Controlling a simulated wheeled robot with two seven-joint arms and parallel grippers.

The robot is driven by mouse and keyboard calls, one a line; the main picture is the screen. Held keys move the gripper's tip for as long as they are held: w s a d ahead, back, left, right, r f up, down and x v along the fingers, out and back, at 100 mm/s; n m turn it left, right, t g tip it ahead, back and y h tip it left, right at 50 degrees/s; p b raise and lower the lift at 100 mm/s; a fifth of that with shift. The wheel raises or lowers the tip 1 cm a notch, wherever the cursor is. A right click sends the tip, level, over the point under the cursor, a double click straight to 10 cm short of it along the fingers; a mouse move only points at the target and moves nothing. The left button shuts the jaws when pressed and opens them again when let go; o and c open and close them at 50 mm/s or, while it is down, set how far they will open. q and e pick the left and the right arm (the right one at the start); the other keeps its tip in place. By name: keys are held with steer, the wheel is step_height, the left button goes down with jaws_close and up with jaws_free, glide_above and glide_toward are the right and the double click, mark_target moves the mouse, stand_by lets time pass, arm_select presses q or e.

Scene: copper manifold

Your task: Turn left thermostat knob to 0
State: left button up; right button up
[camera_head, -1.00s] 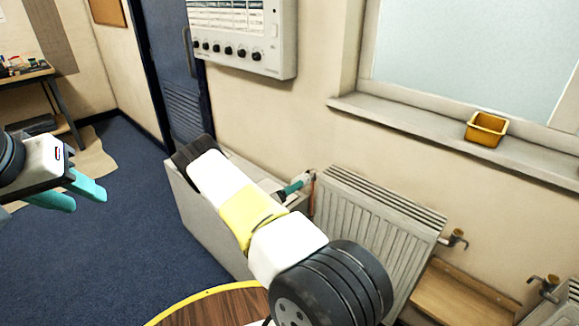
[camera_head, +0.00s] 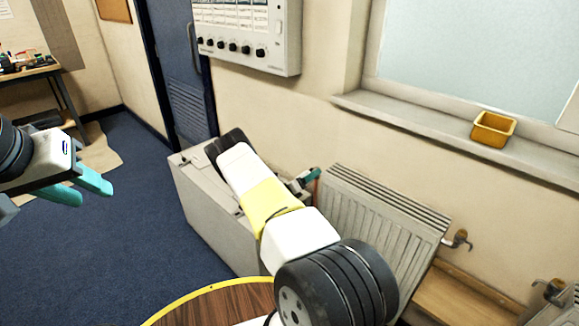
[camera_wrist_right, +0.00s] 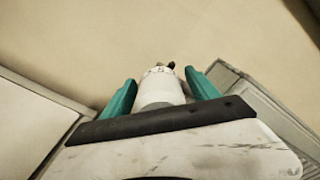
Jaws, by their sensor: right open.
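The left thermostat knob (camera_wrist_right: 160,88) is a white cylinder with small marks near its top, seen in the right wrist view. My right gripper (camera_wrist_right: 160,77) is open, with one teal finger on each side of the knob. Small gaps seem to show between knob and fingers; I cannot tell whether either touches. In the head view a teal finger of the right gripper (camera_head: 309,178) shows at the radiator's upper left corner, and the knob is hidden there. My left gripper (camera_head: 95,191) is open and empty above the blue floor at the far left.
The white radiator (camera_head: 375,215) stands against the wall, right of the right gripper. A grey box-like cabinet (camera_head: 215,215) is left of it. A copper valve (camera_head: 458,240) sits at the radiator's right side.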

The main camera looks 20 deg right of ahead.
steer(key=c, duration=1.4)
steer(key=shift+o, duration=0.2)
steer(key=shift+m, duration=0.3)
steer(key=m, duration=0.8)
steer(key=shift+m, duration=0.4)
steer(key=m, duration=0.4)
steer(key=shift+f+m, duration=0.1)
steer(key=shift+m, duration=2.2)
